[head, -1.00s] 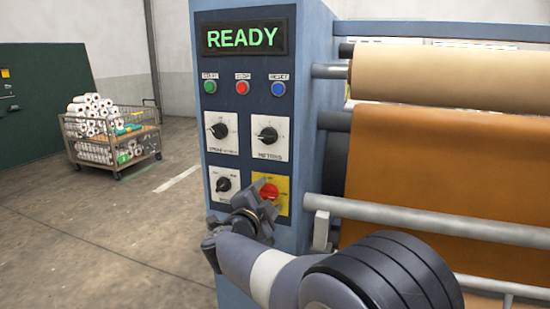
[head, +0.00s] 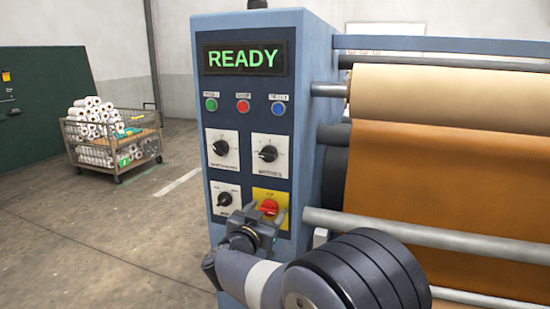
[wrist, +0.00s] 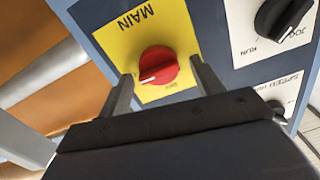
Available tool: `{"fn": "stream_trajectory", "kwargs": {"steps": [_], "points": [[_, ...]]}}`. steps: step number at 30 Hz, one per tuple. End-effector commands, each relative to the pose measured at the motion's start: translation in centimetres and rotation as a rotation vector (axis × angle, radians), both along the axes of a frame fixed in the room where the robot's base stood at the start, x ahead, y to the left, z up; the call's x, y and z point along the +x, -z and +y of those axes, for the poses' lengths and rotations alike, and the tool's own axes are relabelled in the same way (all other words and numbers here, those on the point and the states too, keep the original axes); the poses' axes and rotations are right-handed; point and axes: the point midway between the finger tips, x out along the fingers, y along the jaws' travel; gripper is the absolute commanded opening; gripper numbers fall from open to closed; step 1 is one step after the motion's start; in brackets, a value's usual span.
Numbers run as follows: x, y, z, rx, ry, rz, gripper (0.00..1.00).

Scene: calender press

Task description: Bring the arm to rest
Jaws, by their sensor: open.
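My gripper (head: 262,214) is in front of the lower part of the blue control cabinet (head: 308,120). In the wrist view my gripper (wrist: 158,85) is open, with its two fingers apart and nothing between them. The red main switch (wrist: 158,66) on its yellow plate (wrist: 120,45) shows beyond and between the fingertips. In the head view the red switch (head: 268,207) is just above my gripper, which hides the lower part of the plate. I cannot tell whether the fingers touch the panel. The display (head: 243,58) reads READY in green.
Green, red and blue buttons (head: 243,106) and black knobs (head: 268,153) sit above the switch. To the right are rollers with brown sheet (head: 440,190) and a metal bar (head: 400,226). A cart of white rolls (head: 110,140) stands far left.

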Motion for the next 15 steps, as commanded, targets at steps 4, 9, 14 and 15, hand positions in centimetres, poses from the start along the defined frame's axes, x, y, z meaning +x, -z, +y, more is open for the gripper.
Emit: {"fn": "stream_trajectory", "kwargs": {"steps": [4,9,14,15], "points": [[0.0,-0.1,0.1,-0.104,0.000,0.038,0.63],[-1.2,-0.1,0.6,-0.138,-0.002,0.049,0.63],[-2.0,-0.1,0.9,-0.135,-0.001,0.048,0.63],[-2.1,-0.1,0.9,-0.135,-0.001,0.048,0.63]]}}
